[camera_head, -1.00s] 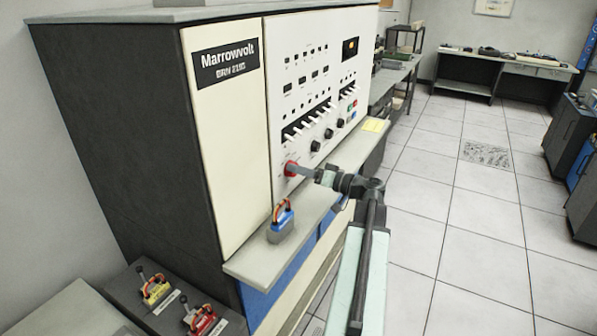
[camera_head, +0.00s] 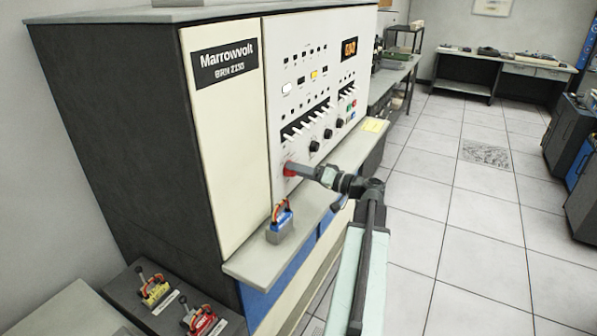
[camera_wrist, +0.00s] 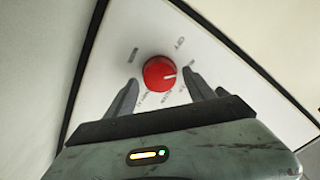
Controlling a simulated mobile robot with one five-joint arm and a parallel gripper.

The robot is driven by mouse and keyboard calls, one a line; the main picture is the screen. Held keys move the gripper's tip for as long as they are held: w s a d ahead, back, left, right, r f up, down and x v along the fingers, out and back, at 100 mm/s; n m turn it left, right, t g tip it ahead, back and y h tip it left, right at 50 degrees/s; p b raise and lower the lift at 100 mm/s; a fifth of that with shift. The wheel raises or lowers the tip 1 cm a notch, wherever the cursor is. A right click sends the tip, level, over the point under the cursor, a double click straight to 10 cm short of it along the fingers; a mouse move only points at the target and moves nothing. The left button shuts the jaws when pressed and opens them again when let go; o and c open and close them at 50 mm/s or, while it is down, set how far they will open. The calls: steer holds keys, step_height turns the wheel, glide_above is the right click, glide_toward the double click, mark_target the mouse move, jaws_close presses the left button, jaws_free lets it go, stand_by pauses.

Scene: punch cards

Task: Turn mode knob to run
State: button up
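The red mode knob (camera_wrist: 158,72) sits on a white panel face in the wrist view. Its white pointer mark lies on the right side of the knob. Small labels ring it, too blurred to read surely. My gripper (camera_wrist: 161,75) has its two dark fingers apart, one on each side of the knob, with small gaps seeming to show. In the head view the knob (camera_head: 288,169) is low on the cream front of the Marrowvolt cabinet (camera_head: 225,130), mostly hidden behind my gripper (camera_head: 293,168), which reaches it from the right.
A grey ledge (camera_head: 250,268) runs below the panel, bearing a blue padlock-like device (camera_head: 281,222) and a yellow note (camera_head: 374,125). Yellow (camera_head: 155,290) and red (camera_head: 203,321) devices sit at lower left. Open tiled floor (camera_head: 470,220) lies to the right.

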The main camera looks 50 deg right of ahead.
steer(key=v, duration=0.8)
steer(key=shift+a, duration=0.1)
stand_by(0.5)
